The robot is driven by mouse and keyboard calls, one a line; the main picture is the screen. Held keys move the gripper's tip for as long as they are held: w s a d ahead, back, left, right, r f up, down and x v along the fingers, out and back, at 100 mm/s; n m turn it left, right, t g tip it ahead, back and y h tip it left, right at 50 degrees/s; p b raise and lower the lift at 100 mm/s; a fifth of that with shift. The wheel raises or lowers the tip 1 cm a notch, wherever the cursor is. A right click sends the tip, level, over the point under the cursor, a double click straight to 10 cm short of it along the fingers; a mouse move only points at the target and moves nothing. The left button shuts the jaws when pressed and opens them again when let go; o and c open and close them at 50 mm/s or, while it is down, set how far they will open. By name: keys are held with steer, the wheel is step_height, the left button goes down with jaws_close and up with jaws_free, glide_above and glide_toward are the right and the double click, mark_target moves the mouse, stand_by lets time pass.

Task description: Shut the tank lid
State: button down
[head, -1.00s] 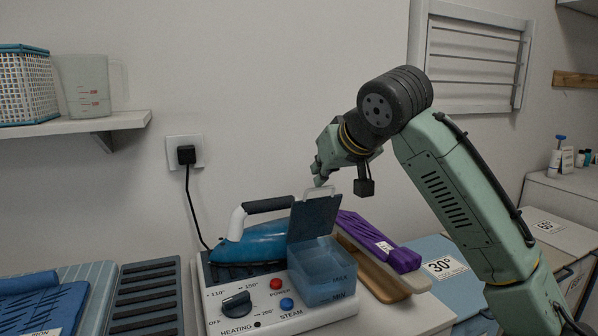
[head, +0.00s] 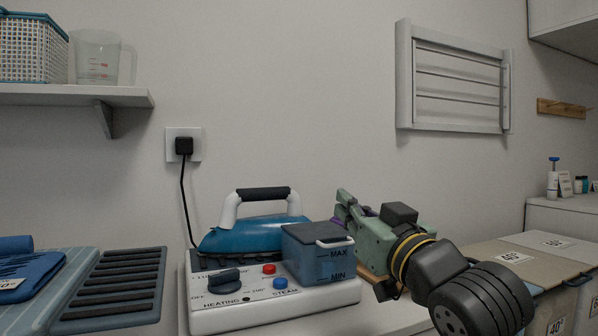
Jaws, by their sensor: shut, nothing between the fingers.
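The blue translucent water tank (head: 319,265), marked MAX and MIN, sits at the right end of the white steam station. Its dark lid (head: 305,234) lies flat across the tank top, with the small pale handle (head: 336,243) at the right front edge. I see no gap under it from here. My gripper (head: 342,203) is behind and to the right of the tank, pointing up and left, apart from the lid. Its fingers are shut and empty.
The blue iron (head: 255,235) rests on the white station (head: 262,310) left of the tank. A purple item is mostly hidden behind my gripper. A wall plug (head: 184,146) and cord are at the left. The wall above the station is clear.

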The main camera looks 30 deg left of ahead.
steer(key=shift+t+y, duration=0.7)
steer(key=shift+s+d+f+b, duration=0.15)
steer(key=shift+f+b, duration=0.5)
steer(key=shift+f, duration=0.2)
steer(key=shift+s+d+f+b, duration=0.15)
steer(key=shift+f+b, duration=0.45)
steer(key=shift+f, duration=0.3)
steer(key=shift+s+d+f+b, duration=0.15)
steer(key=shift+f+b, duration=0.5)
steer(key=shift+f, duration=0.2)
